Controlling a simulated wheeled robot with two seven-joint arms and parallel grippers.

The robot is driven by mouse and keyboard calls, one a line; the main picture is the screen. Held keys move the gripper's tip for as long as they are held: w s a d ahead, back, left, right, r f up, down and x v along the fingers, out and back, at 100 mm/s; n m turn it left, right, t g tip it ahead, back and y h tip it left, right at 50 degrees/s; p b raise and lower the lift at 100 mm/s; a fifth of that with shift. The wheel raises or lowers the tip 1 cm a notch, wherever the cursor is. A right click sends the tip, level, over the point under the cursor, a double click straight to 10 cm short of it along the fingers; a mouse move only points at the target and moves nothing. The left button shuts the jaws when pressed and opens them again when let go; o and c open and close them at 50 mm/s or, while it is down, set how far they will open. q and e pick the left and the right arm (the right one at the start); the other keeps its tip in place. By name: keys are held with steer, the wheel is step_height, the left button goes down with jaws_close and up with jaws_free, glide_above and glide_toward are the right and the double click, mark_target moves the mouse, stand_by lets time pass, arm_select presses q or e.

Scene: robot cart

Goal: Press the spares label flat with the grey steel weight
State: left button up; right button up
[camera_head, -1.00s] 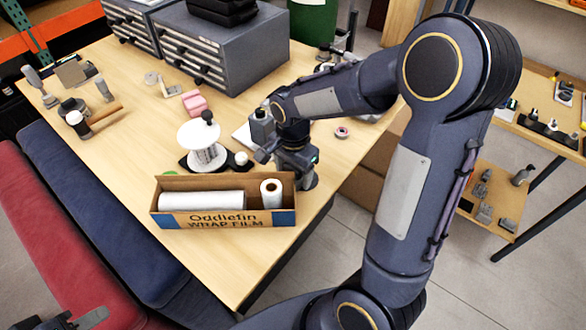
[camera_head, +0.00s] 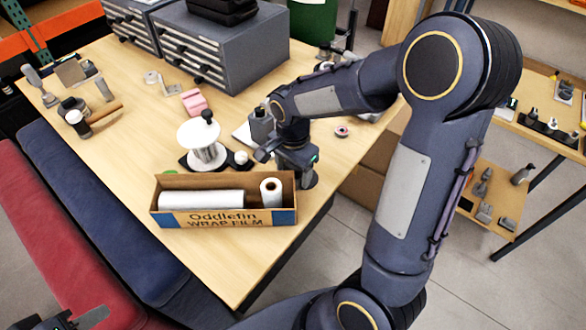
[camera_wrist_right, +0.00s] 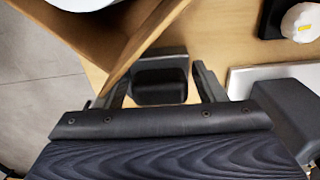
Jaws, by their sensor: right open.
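My right gripper (camera_head: 290,160) is low over the right part of the wooden table, seen partly behind its own wrist. In the right wrist view its fingers (camera_wrist_right: 162,88) stand apart on both sides of a dark grey block (camera_wrist_right: 160,82); I cannot tell whether this is the steel weight. A grey block-like body (camera_head: 262,124) stands beside the gripper, by a flat white piece (camera_head: 241,135). That piece also shows in the right wrist view (camera_wrist_right: 272,74); I cannot read any label on it. My left gripper (camera_head: 78,320) is cut off at the bottom left; its opening is unclear.
An open wrap film box (camera_head: 225,218) stands close in front of the right gripper. A white spool (camera_head: 203,150) on a dark base is left of it. A pink block (camera_head: 193,102) and grey drawer cabinets (camera_head: 225,55) lie farther back. The table's middle left is clear.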

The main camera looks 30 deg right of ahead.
steer(key=shift+r, duration=0.15)
steer(key=shift+r+p, duration=0.85)
steer(key=shift+r, duration=0.15)
steer(key=c, duration=1.3)
step_height(320, 180, up, 5)
steer(key=p, duration=0.4)
steer(key=shift+r, duration=2.5)
